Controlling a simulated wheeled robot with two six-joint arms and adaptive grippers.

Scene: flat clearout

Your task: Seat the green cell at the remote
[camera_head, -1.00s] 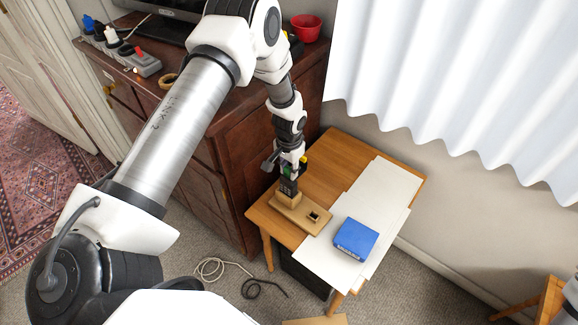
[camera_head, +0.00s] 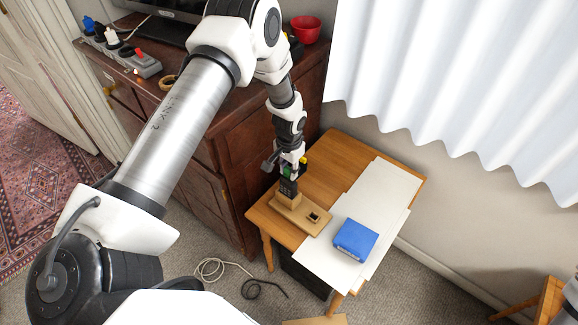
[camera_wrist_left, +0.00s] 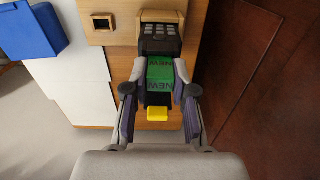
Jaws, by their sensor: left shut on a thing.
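The green cell (camera_wrist_left: 159,73), printed with "NEW", is held between the two fingers of my left gripper (camera_wrist_left: 159,82). In the head view the left gripper (camera_head: 291,168) is over the small table, with a bit of green showing at its jaws. The dark remote (camera_wrist_left: 160,36), with grey keys, stands in a wooden holder (camera_head: 299,215). The cell's far end is right at the near end of the remote; I cannot tell how far it is in. A yellow piece (camera_wrist_left: 157,113) shows at the near end of the cell. My right gripper is not in view.
The holder has a square socket (camera_head: 314,217). A blue box (camera_head: 355,240) lies on white sheets (camera_head: 385,190) on the wooden table (camera_head: 338,152). A dark wooden cabinet (camera_head: 238,150) stands close on the left. Cables lie on the floor below.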

